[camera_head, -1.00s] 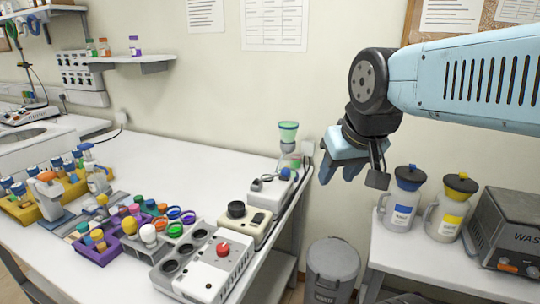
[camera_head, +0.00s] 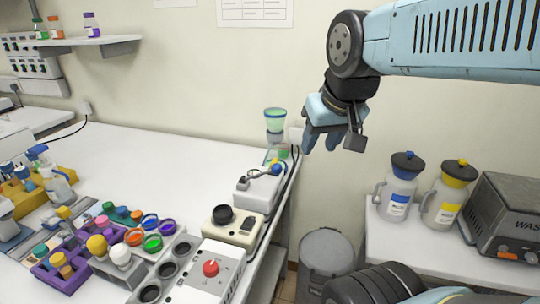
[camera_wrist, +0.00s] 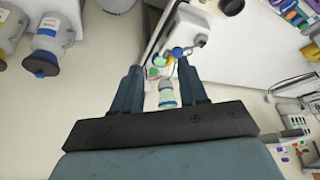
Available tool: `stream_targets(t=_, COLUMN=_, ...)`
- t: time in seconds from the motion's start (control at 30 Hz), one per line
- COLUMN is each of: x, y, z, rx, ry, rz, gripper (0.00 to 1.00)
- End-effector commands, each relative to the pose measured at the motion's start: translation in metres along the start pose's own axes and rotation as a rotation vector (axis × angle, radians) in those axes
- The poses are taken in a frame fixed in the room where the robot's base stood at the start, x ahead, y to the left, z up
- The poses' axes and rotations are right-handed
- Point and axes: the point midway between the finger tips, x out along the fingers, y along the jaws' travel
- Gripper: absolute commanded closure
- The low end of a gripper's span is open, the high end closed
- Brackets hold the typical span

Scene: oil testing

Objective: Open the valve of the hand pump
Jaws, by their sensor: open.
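What looks like the hand pump stands at the back right corner of the white table. It has a white base (camera_head: 254,188), a metal fitting with a blue knob (camera_head: 277,169), and a clear vessel with a green rim (camera_head: 275,122) behind. I cannot tell for sure which part is the valve. In the wrist view, the blue knob (camera_wrist: 178,52) and green-rimmed vessel (camera_wrist: 167,98) appear between the finger lines, farther off. My gripper (camera_head: 320,138) is open and empty, in the air to the right of the vessel, touching nothing. It also shows in the wrist view (camera_wrist: 160,72).
A beige device with a black knob (camera_head: 232,225) and a white device with a red knob (camera_head: 210,268) stand nearer on the table. Coloured bottles crowd the left. A grey bin (camera_head: 326,258) stands on the floor. Two jugs, blue-labelled (camera_head: 399,188) and yellow-labelled (camera_head: 446,195), stand right.

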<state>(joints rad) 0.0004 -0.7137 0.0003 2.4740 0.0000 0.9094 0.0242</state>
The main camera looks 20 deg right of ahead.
Motion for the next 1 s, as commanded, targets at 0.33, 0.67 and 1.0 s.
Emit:
stream_targets(t=0.33, x=0.025, y=-0.012, z=-0.074, rx=0.161, ry=-0.14, rz=0.017, gripper=0.57)
stream_targets(t=0.67, x=0.076, y=-0.013, z=-0.144, rx=0.327, ry=-0.279, rz=0.056, gripper=0.57)
stream_targets(t=1.0, x=0.146, y=-0.014, z=-0.201, rx=0.486, ry=-0.407, rz=0.114, gripper=0.57)
